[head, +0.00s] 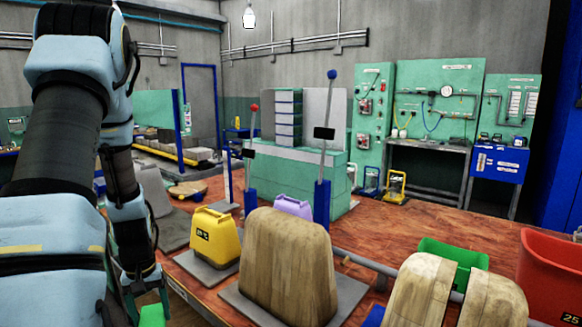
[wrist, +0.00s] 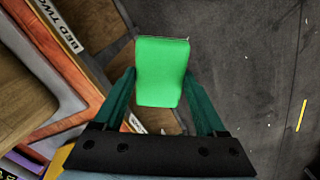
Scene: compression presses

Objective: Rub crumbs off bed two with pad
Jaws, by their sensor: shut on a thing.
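My gripper (wrist: 160,88) is shut on a bright green pad (wrist: 161,62), with a teal finger on each side of it. The pad's top also shows at the bottom edge of the head view (head: 152,316), beside my arm. In the wrist view a white label reading "BED TWO" (wrist: 61,24) sits on the orange bench edge at the upper left. The pad hangs to the right of that edge, over dark grey floor. The surface of bed two is not clearly identifiable, and I can make out no crumbs.
On the wooden bench (head: 385,232) stand a yellow weight (head: 213,240), a large wooden block (head: 288,262), a split wooden form (head: 420,292), a green bin (head: 452,258) and a red bin (head: 552,275). Upright levers (head: 326,140) rise behind. Open floor (wrist: 255,80) lies right of the bench edge.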

